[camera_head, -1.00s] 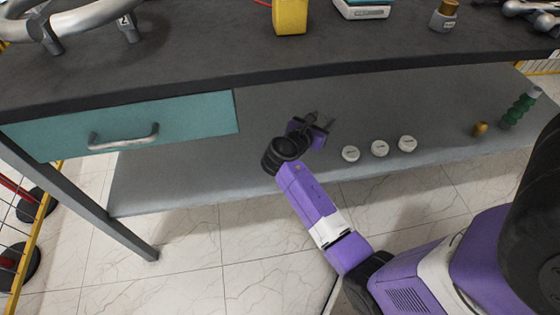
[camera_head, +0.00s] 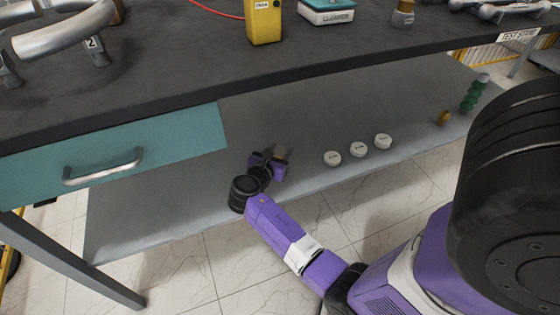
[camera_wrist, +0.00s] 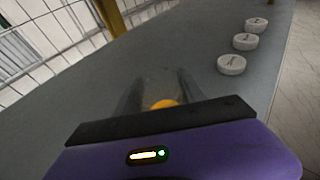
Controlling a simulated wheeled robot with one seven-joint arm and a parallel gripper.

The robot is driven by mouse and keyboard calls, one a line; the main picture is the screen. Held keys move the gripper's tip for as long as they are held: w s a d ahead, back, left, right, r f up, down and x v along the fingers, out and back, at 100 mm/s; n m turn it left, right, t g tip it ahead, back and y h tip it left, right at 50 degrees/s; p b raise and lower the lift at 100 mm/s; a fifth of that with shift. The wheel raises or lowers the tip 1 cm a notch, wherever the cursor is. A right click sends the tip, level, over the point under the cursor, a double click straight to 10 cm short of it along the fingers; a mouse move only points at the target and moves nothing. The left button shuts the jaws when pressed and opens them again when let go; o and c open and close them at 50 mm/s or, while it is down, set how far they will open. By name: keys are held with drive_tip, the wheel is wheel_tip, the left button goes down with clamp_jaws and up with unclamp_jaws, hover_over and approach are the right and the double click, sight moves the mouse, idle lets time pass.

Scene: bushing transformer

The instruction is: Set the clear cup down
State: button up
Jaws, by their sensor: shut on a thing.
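The clear cup (camera_wrist: 156,84) shows in the wrist view as a faint see-through shape just beyond my gripper's dark edge, with an orange round thing (camera_wrist: 164,104) seen at or through it. My gripper (camera_head: 282,152) is shut on the cup, over the grey lower shelf (camera_head: 190,190) under the bench. In the head view the cup is too small and faint to make out clearly. Whether its base touches the shelf cannot be told.
Three white labelled discs (camera_head: 357,149) stand in a row right of my gripper. A brass piece (camera_head: 443,118) and a green ribbed insulator (camera_head: 473,94) are farther right. The dark benchtop (camera_head: 190,60) and teal drawer (camera_head: 120,150) are above. The shelf left of my gripper is clear.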

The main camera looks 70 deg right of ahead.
drive_tip(key=shift+f+b, duration=0.5)
drive_tip(key=shift+f, duration=1)
drive_tip(key=o, duration=1.3)
drive_tip(key=shift+f, duration=0.15)
drive_tip(key=shift+o, duration=0.2)
drive_tip(key=shift+r, duration=0.25)
drive_tip(key=p+v, duration=0.5)
drive_tip(key=v, duration=0.6)
drive_tip(key=shift+a+r, duration=0.1)
drive_tip(key=shift+a, duration=0.4)
